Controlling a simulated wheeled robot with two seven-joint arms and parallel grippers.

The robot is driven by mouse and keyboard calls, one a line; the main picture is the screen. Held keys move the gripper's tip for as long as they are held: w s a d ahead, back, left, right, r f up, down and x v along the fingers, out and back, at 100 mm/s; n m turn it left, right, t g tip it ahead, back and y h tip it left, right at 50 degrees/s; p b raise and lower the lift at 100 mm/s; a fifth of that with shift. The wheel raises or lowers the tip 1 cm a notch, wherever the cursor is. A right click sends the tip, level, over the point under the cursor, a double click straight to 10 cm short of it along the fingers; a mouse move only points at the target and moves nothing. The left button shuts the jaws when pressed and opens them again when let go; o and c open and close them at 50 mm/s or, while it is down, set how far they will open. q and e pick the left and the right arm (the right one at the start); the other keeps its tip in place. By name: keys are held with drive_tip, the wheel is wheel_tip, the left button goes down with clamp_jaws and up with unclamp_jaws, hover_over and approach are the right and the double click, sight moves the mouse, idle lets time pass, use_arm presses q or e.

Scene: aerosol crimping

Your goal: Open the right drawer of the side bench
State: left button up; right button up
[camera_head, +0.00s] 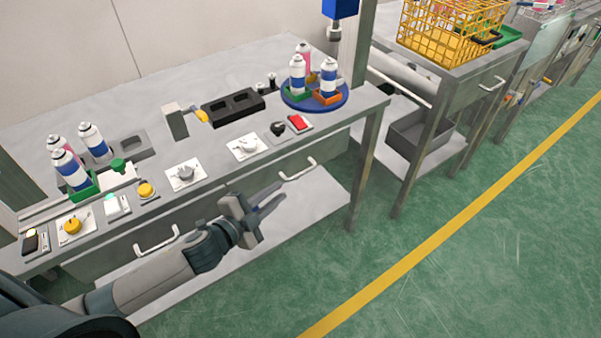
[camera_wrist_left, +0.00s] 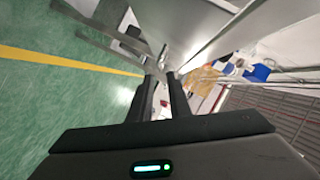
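The bench (camera_head: 300,133) in front of me has two drawers under its top. The right drawer (camera_head: 262,181) looks shut, with a pale bar handle (camera_head: 298,171) on its front. The left drawer (camera_head: 115,257) has a similar handle (camera_head: 157,241) and also looks shut. My left gripper (camera_head: 284,191) is in front of the right drawer, its fingertips just below and near the handle's left end. Its fingers are apart with nothing seen between them, also in the left wrist view (camera_wrist_left: 160,78). I cannot tell whether they touch the handle. My right gripper is out of view.
Spray cans stand on a blue round tray (camera_head: 343,98) and in a green holder (camera_head: 93,187). Knobs and buttons line the bench's front edge. A bench leg (camera_head: 364,172) stands right of the drawer. The green floor (camera_head: 430,270) in front is clear.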

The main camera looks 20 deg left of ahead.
sight(297, 177)
use_arm(q)
drive_tip(key=x, duration=1.1)
drive_tip(key=shift+w+d+p, duration=0.15)
drive_tip(key=shift+w+p, duration=0.15)
drive_tip(key=shift+w, duration=0.05)
clamp_jaws()
